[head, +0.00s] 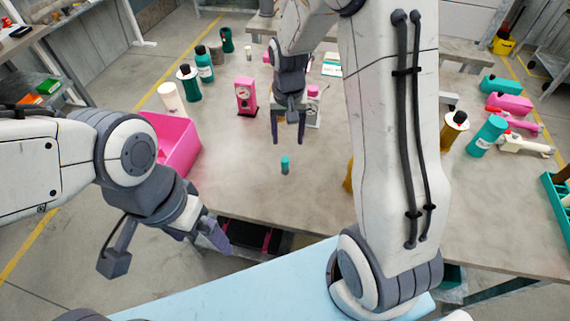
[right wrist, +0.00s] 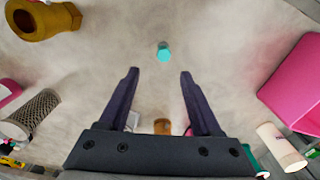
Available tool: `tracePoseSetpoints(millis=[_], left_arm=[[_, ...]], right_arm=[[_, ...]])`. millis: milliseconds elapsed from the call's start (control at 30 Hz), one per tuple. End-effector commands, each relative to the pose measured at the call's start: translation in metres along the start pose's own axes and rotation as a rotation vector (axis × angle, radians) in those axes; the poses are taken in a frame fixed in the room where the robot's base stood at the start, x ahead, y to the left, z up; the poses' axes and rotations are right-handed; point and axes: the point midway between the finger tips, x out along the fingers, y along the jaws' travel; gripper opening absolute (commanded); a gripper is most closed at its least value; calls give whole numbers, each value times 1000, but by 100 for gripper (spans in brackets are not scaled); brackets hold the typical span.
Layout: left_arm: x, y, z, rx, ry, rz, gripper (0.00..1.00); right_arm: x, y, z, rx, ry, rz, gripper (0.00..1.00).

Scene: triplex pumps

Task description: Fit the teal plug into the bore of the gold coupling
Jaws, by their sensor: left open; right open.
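The small teal plug (head: 285,165) stands on the bare table in front of my right gripper. It also shows in the right wrist view (right wrist: 164,52), beyond the fingertips and roughly between them. My right gripper (head: 288,140) is open and empty, apart from the plug. The gold coupling (right wrist: 42,19) lies at the top left of the right wrist view, its dark bore facing left. In the head view only a gold edge of it (head: 348,182) shows; my right arm hides the remainder. My left gripper (head: 218,240) is open and empty by the table's front edge.
A pink bin (head: 178,147) stands at the table's left. A pink device (head: 246,97) and several bottles stand farther back. Bottles and tools, including a teal bottle (head: 487,137), crowd the right side. The table (head: 245,190) around the plug is clear.

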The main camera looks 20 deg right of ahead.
Motion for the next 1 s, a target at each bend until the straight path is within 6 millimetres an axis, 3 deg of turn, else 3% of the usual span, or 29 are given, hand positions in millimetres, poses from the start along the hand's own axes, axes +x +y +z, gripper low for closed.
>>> tracePoseSetpoints(millis=[200,433,700,1000], left_arm=[[-2,0,0,0,0,0,97],[-4,0,0,0,0,0,97],[-11,1,-1,0,0,0,97],[-11,1,-1,0,0,0,97]], right_arm=[[34,1,1,3,-6,2,65],[52,-1,2,1,-5,1,65],[90,-6,3,3,-4,1,65],[96,-6,2,2,-1,0,65]])
